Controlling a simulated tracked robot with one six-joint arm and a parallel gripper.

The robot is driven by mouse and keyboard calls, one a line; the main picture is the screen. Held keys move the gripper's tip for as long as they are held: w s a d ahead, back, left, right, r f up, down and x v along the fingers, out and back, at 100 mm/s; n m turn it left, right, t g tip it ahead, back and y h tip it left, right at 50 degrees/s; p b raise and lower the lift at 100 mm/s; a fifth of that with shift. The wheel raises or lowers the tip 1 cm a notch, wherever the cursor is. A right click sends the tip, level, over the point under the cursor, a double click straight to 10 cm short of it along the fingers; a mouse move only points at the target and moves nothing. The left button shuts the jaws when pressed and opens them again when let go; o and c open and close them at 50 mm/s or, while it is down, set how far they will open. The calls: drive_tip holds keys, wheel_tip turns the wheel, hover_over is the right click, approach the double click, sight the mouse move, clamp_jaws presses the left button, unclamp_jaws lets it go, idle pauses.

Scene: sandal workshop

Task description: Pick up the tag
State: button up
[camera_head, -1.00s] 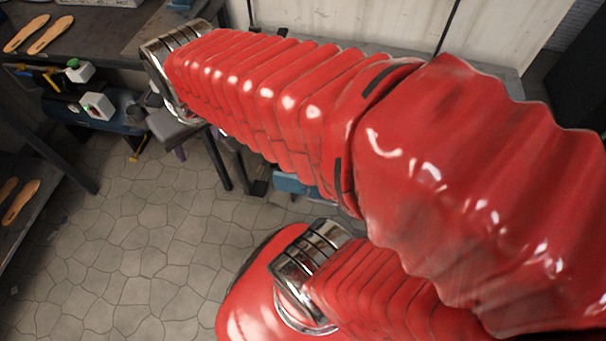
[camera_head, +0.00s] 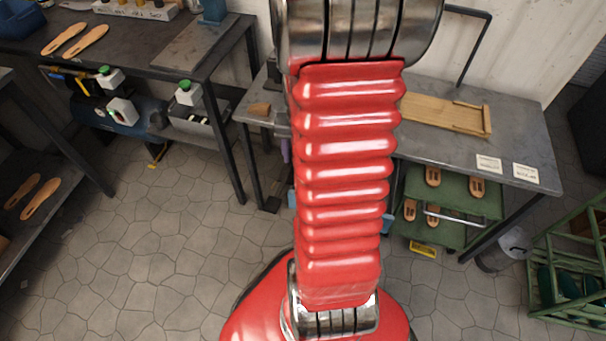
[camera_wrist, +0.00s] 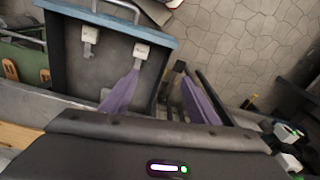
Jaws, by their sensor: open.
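Two small white tag-like pieces show in the wrist view, a right one (camera_wrist: 142,51) and a left one (camera_wrist: 89,35), against a dark blue-rimmed bin (camera_wrist: 105,75). My gripper (camera_wrist: 160,76) is open, with its two purple fingers apart and nothing seen between them. The left finger's tip appears just below the right white piece; I cannot tell whether they touch. In the head view my arm hides most of the gripper and the bin. Two white cards, a left one (camera_head: 488,163) and a right one (camera_head: 525,173), lie on the grey bench.
The grey bench (camera_head: 450,148) bears a wooden board (camera_head: 440,114). Below it stands a green rack (camera_head: 453,193) with several soles, and a yellow sign (camera_head: 422,249). A green crate (camera_head: 570,270) stands at right. The paved floor (camera_head: 150,240) at left is clear.

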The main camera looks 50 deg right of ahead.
drive_tip(key=s+d+f+m, duration=0.2)
drive_tip(key=s+d+f, duration=0.1)
drive_tip(key=s+f, duration=0.1)
drive_tip(key=shift+d+f+g+y, duration=0.3)
drive_tip(key=shift+f, duration=0.55)
drive_tip(key=shift+f, duration=0.1)
drive_tip(key=shift+f, duration=4.2)
drive_tip(key=shift+f, duration=0.1)
drive_tip(key=shift+w+d+f, duration=0.1)
drive_tip(key=shift+d+f, duration=0.05)
drive_tip(key=shift+f, duration=1.1)
drive_tip(key=shift+w+d+f, duration=0.1)
drive_tip(key=shift+d+f, duration=0.05)
drive_tip(key=shift+f, duration=1.1)
drive_tip(key=shift+s, duration=0.1)
drive_tip(key=shift+c, duration=0.6)
drive_tip(key=c, duration=1)
